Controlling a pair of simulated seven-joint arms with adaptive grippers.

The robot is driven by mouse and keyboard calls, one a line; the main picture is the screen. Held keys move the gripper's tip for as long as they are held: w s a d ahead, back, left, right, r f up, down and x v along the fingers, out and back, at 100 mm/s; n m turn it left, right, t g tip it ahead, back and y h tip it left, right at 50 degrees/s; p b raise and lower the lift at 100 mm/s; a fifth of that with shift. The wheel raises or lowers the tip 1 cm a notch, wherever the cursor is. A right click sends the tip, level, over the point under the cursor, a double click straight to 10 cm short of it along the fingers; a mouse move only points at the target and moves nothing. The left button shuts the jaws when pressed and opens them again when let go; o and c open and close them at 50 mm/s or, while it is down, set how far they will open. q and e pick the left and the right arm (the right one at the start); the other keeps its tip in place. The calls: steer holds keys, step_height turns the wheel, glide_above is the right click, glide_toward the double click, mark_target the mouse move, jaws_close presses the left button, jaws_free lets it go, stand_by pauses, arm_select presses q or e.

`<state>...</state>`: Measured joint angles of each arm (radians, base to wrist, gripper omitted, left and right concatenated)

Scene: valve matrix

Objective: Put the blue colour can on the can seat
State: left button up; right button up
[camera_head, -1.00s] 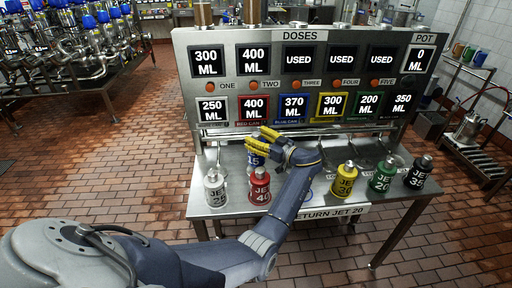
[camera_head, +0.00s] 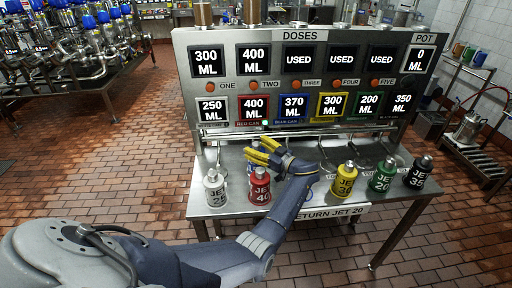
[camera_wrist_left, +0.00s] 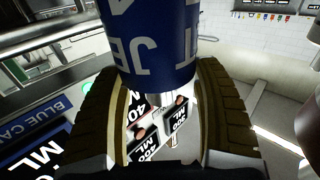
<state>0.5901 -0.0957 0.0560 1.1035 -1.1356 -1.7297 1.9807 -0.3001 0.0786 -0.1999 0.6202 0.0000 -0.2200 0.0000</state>
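The blue colour can (camera_wrist_left: 150,45) shows upside down in the left wrist view, with white "JET" lettering, between the two ribbed yellow-black fingers. My left gripper (camera_head: 262,152) is shut on it, over the table just behind the red can. In the head view the can is largely hidden by the gripper. The dose panel's blue-framed 370 ML display (camera_head: 293,107) with a blue can label is up and to the right of the gripper. I cannot clearly pick out the can seat. My right gripper is not in view.
A white can (camera_head: 215,190) and a red can (camera_head: 260,187) stand left on the steel table (camera_head: 240,207). Yellow (camera_head: 344,181), green (camera_head: 382,176) and black (camera_head: 419,173) cans stand right. The dose panel (camera_head: 225,77) rises behind. The table between red and yellow lies under my left arm.

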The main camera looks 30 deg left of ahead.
arm_select(q)
steer(key=o, duration=0.4)
steer(key=shift+c, duration=0.2)
steer(key=shift+d+r, duration=0.1)
steer(key=shift+s+d, duration=0.2)
steer(key=shift+d, duration=1.15)
steer(key=shift+s+d, duration=0.15)
steer(key=shift+d, duration=1.15)
